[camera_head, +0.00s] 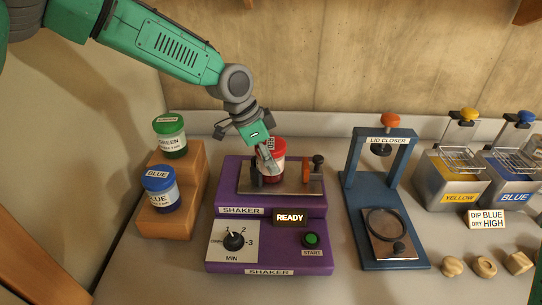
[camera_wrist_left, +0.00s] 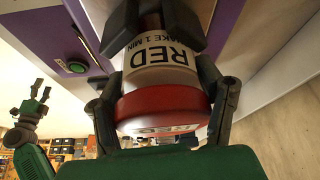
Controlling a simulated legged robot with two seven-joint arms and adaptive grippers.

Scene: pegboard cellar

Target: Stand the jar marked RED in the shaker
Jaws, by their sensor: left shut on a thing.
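The shaker's sign (camera_head: 290,217) reads READY. My right gripper (camera_wrist_left: 28,115) shows small in the left wrist view; its jaw state is unclear.
Green (camera_head: 170,138) and blue (camera_head: 160,192) jars stand on a stepped wooden block at left. A blue lid closer (camera_head: 360,190) stands right of the shaker. Dip tanks (camera_head: 455,188) and wooden pieces (camera_head: 484,266) are further right. An orange-and-black clamp handle (camera_head: 307,172) stands right of the jar.

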